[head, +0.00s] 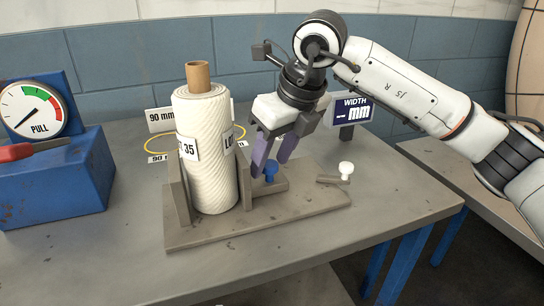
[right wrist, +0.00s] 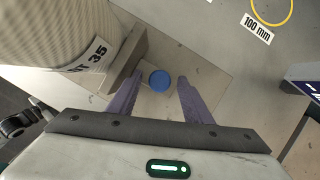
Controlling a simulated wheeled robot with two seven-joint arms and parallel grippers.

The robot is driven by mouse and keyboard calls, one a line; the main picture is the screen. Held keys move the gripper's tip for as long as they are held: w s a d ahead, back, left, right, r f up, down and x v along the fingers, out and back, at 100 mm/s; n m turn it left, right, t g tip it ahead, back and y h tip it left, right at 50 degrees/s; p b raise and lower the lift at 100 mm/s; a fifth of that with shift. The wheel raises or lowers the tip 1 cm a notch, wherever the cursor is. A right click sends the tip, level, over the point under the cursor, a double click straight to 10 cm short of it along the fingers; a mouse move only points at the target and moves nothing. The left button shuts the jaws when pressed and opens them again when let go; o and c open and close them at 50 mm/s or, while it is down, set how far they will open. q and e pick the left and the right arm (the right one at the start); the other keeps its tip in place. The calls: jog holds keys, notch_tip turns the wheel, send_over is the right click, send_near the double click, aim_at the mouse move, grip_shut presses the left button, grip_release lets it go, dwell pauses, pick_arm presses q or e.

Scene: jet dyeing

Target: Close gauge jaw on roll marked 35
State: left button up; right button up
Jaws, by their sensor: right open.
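The white textured roll (head: 207,150) marked 35 stands upright on the gauge base (head: 200,238), between a fixed plate (head: 178,190) on its left and the gauge jaw (head: 243,180) on its right. A blue knob (head: 271,171) sits on the jaw's block, right of the roll. My right gripper (head: 273,158) is open just above the knob. In the right wrist view the blue knob (right wrist: 159,80) shows between the two open fingers, with no visible grip on it. The roll (right wrist: 60,35) is at the upper left there. My left gripper is not in view.
A white knob (head: 346,168) on a small lever stands at the base's right end. The width display (head: 352,110) shows dashes and "mm". A blue pull gauge box (head: 60,180) with a red-handled tool (head: 17,152) is at left. The table front (head: 300,250) is clear.

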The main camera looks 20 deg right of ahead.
jog(key=c, duration=1)
jog(key=shift+a, duration=0.35)
jog(key=shift+c, duration=0.4)
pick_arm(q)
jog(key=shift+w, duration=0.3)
pick_arm(e)
jog(key=o, duration=1.1)
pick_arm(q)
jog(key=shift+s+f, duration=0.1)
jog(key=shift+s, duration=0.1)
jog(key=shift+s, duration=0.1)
